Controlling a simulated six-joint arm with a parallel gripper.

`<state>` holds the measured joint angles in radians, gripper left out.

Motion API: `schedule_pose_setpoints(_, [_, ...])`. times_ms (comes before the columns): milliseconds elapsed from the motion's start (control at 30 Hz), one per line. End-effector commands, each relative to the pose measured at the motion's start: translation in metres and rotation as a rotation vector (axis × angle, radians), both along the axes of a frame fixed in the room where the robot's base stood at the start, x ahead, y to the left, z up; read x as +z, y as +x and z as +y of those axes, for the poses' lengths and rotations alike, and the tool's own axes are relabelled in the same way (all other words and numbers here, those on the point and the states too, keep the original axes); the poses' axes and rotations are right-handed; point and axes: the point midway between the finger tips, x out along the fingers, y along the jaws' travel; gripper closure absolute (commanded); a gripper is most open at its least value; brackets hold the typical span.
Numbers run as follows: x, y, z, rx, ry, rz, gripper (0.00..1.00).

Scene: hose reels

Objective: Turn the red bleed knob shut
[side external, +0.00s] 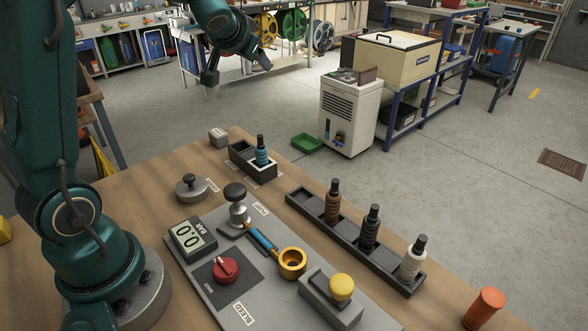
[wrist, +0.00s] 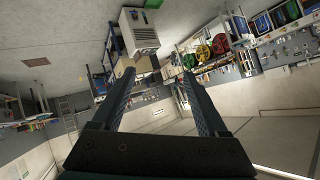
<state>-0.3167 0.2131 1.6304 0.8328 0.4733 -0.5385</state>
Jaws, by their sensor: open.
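The red bleed knob (side external: 225,268) sits on a dark square patch of the grey panel (side external: 208,292), beside the printed word BLEED. In the side external view my gripper (side external: 238,75) is high above and behind the bench, far from the knob. In the wrist view my gripper (wrist: 152,80) has its two fingers apart with nothing between them. The wrist view looks out over the room, and the knob is not in it. A gauge (side external: 193,240) next to the knob reads 0.0 BAR.
A dark rack (side external: 350,238) holds several ribbed fittings to the right. An orange cylinder (side external: 484,308) stands near the bench's right edge. The air above the panel is clear.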

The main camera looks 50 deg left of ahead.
Motion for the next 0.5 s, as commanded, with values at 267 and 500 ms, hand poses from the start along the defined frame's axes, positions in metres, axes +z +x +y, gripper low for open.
schedule_pose_setpoints(267, [-0.044,-0.065,-0.107,0.036,-0.237,0.49,0.23])
schedule_pose_setpoints(500, [-0.046,-0.13,-0.185,-0.077,-0.383,0.857,0.23])
